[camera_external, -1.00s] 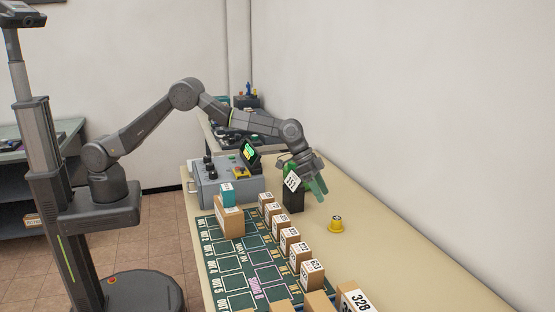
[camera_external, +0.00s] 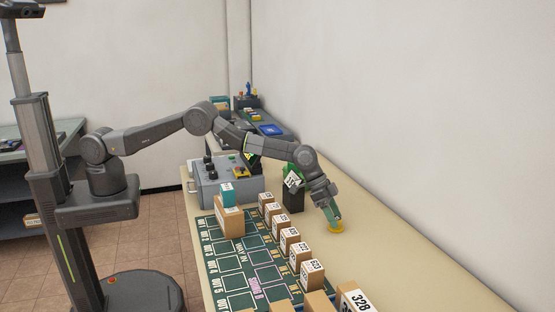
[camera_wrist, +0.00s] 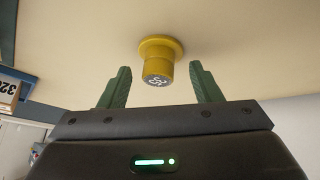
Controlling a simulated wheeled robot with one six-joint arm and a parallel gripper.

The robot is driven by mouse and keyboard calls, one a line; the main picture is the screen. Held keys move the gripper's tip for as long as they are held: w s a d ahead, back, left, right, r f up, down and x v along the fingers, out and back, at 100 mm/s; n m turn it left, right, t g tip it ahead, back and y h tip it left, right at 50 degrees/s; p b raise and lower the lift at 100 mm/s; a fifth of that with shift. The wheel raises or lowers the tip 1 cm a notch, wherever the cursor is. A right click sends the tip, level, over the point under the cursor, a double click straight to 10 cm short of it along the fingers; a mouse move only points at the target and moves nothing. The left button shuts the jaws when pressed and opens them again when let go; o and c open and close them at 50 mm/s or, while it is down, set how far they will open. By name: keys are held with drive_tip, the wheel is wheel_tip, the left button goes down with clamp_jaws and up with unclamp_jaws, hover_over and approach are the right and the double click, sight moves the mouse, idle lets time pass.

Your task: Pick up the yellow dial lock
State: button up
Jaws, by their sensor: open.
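The yellow dial lock (camera_external: 337,228) stands on the beige table, right of the row of boxes. In the wrist view the yellow dial lock (camera_wrist: 160,60) shows a round wide base and a narrower knob with a marked grey face. My gripper (camera_external: 335,217) is directly at the lock in the external view and partly covers it. In the wrist view my gripper (camera_wrist: 160,80) is open, with one green finger on each side of the knob. The fingers look apart from it, and nothing is held.
A dark container with a green item and numbered white label (camera_external: 292,190) stands just left of my gripper. Several numbered brown boxes (camera_external: 290,238) line the dark green mat (camera_external: 240,265). A grey control box (camera_external: 222,185) stands behind. The table right of the lock is clear up to the wall.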

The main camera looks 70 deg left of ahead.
drive_tip(key=shift+d+f, duration=0.1)
drive_tip(key=shift+f, duration=0.15)
drive_tip(key=c, duration=1.1)
drive_tip(key=shift+c, duration=0.2)
